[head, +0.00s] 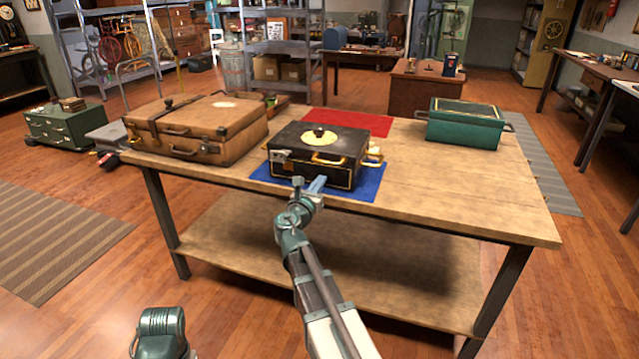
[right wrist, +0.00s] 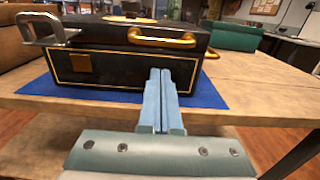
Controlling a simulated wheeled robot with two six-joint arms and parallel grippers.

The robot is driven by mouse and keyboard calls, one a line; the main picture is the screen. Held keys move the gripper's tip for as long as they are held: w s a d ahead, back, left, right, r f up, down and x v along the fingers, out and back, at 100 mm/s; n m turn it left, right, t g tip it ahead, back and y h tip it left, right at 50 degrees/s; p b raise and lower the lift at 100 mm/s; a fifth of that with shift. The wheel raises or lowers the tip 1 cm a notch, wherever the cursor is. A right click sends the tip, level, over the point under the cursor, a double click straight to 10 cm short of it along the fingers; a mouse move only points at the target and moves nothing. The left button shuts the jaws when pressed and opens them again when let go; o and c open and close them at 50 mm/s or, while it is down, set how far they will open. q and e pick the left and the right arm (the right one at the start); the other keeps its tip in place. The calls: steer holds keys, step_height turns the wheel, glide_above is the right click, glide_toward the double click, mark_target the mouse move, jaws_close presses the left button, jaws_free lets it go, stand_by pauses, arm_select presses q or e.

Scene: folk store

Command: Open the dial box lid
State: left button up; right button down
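The dial box is a black box (head: 316,170) with gold trim, a pale round dial (head: 318,138) with a dark knob on its lid, and brass handles. Its lid is down. It sits on a blue mat (head: 372,186) on the wooden table and shows large in the right wrist view (right wrist: 110,68). My right gripper (head: 318,183) is at the box's front side. In the right wrist view its blue fingers (right wrist: 163,88) are together, with nothing seen between them, in front of the box's right part. I cannot tell whether they touch it. My left gripper is out of view.
A brown suitcase (head: 205,124) stands close on the box's left. A green box (head: 465,125) stands at the table's back right. A red mat (head: 350,122) lies behind the dial box. The table's (head: 450,205) front right is bare.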

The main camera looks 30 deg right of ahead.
mark_target(330, 167)
steer(key=shift+w+d, duration=0.2)
stand_by(0.5)
steer(key=shift+w+d, duration=0.2)
steer(key=shift+d, duration=0.05)
steer(key=shift+w+d, duration=0.25)
steer(key=shift+x, duration=2.4)
steer(key=shift+s+a, duration=0.25)
steer(key=shift+a, duration=0.05)
steer(key=shift+r+p, duration=1.3)
steer(key=shift+p, duration=0.05)
